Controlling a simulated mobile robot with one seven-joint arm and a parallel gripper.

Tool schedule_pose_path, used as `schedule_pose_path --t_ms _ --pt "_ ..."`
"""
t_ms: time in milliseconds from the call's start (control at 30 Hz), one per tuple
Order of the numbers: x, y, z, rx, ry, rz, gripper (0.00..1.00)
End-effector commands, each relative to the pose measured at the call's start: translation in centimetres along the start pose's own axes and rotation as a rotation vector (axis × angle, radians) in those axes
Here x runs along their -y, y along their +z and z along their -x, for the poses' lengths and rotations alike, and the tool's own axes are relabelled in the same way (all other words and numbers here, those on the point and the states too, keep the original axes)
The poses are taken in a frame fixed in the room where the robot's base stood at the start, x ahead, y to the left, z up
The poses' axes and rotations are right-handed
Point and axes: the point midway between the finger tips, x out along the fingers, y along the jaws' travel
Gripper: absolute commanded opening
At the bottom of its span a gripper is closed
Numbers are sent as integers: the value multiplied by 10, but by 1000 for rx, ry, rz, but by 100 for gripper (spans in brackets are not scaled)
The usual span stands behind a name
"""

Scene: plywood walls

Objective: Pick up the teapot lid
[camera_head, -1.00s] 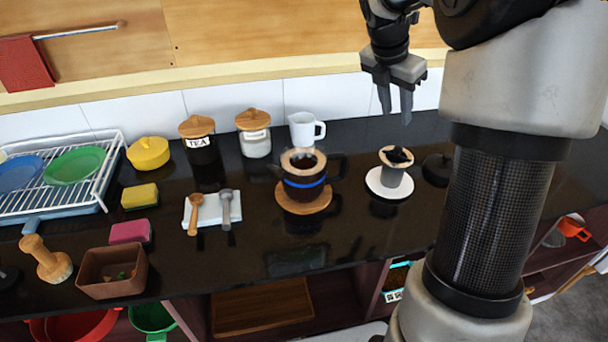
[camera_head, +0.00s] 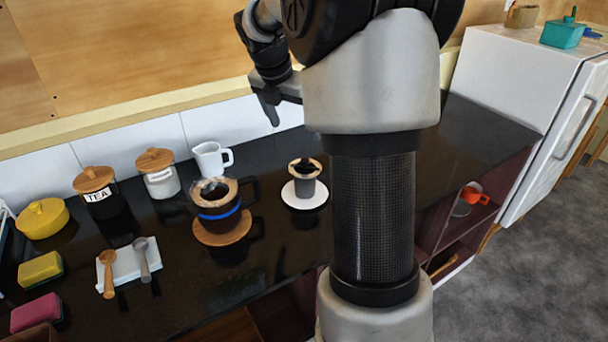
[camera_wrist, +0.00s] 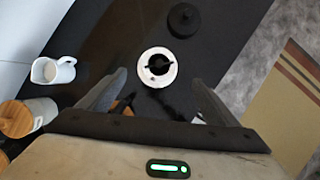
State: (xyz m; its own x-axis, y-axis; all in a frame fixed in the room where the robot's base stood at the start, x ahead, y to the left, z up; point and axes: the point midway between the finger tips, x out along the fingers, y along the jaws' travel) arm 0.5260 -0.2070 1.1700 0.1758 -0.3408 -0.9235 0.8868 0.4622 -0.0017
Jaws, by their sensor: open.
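A round black lid with a small knob (camera_wrist: 184,19) lies on the dark counter at the top of the wrist view, beyond my fingertips. It looks like the teapot lid. In the head view it is hidden behind my arm. My gripper (camera_wrist: 160,77) is open and empty, with its fingers spread above the counter. In the head view my gripper (camera_head: 272,108) hangs above the back of the counter, partly covered by my arm.
A dark pot with a blue band (camera_head: 218,216) stands on a wooden coaster. A white jug (camera_head: 211,158), a jar (camera_head: 160,179) and a TEA jar (camera_head: 98,198) line the back. Spoons (camera_head: 126,262) lie left. A white fridge (camera_head: 510,100) stands right of the counter.

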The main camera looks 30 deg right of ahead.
Motion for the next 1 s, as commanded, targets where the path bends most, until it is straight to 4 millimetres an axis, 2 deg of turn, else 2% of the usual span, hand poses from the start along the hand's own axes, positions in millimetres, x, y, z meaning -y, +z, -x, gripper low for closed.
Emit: schedule_pose_path --t_ms 33,100,300,433,567,667,1000 --pt "5 10 -4 -4 -4 9 93" --pt "14 28 -18 -9 -3 42 100" --pt "57 90 -71 -22 45 177 100" --pt "82 117 -96 -13 89 238 100" --pt "94 128 -110 -4 113 267 100" --pt "94 129 -122 -1 117 276 100" --pt "85 127 -194 -3 116 273 100"
